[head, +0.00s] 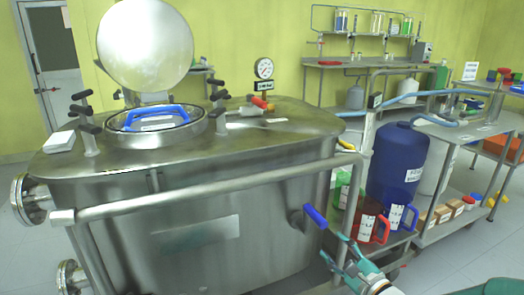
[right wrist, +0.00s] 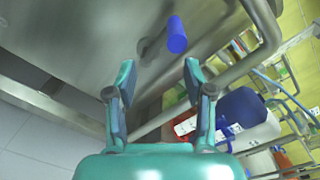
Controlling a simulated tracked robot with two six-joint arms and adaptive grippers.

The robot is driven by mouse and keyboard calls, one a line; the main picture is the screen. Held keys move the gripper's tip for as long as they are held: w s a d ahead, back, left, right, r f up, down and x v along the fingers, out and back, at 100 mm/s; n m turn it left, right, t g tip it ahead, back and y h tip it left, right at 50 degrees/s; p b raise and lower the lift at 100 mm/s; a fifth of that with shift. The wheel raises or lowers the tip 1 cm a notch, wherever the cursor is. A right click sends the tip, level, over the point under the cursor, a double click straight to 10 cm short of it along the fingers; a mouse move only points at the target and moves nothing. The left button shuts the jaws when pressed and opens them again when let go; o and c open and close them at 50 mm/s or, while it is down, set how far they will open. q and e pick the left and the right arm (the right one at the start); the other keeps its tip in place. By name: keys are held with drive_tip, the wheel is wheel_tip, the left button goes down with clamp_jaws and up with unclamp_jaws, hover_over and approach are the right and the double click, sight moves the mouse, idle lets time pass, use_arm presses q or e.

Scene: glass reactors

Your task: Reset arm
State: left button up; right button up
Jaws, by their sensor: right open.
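My right gripper (head: 336,250) is teal and shows low in the head view, to the right of the steel tank. Its two fingers are spread with nothing between them; they also show in the right wrist view (right wrist: 160,76). A blue-gripped lever (head: 315,216) sticks out from the tank's front, just up and left of the fingertips. In the right wrist view the blue grip (right wrist: 177,35) lies beyond the fingertips and looks apart from them. My left gripper is not in view.
The steel tank (head: 200,240) has a railing (head: 215,187) along its front and an open round lid (head: 145,45). A dark blue drum (head: 397,162), a red jug (head: 368,221) and a blue jug (head: 402,217) stand on a low shelf to the right.

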drive_tip(key=s+a+f+n+g, duration=0.1)
drive_tip(key=s+a+f+g, duration=0.2)
drive_tip(key=f, duration=0.5)
drive_tip(key=s+a+f+n+g+h, duration=0.1)
drive_tip(key=s+a+f+g, duration=0.2)
drive_tip(key=f, duration=0.5)
drive_tip(key=s+a+f+n+g, duration=0.1)
drive_tip(key=s+a+f+g, duration=0.2)
drive_tip(key=f, duration=0.6)
drive_tip(key=s+a+f+n+g+h, duration=0.1)
drive_tip(key=s+f+n+g, duration=0.35)
drive_tip(key=s+n, duration=0.5)
drive_tip(key=s+a+f+n+g, duration=0.1)
drive_tip(key=s+f+n+g, duration=0.3)
drive_tip(key=s+n, duration=0.55)
wheel_tip(320, 180, up, 35)
drive_tip(key=s+t+p, duration=0.1)
drive_tip(key=p, duration=3.4)
drive_tip(key=shift+s+d+m+p, duration=0.2)
drive_tip(key=shift+d+m+p, duration=0.05)
drive_tip(key=shift+m+p, duration=0.15)
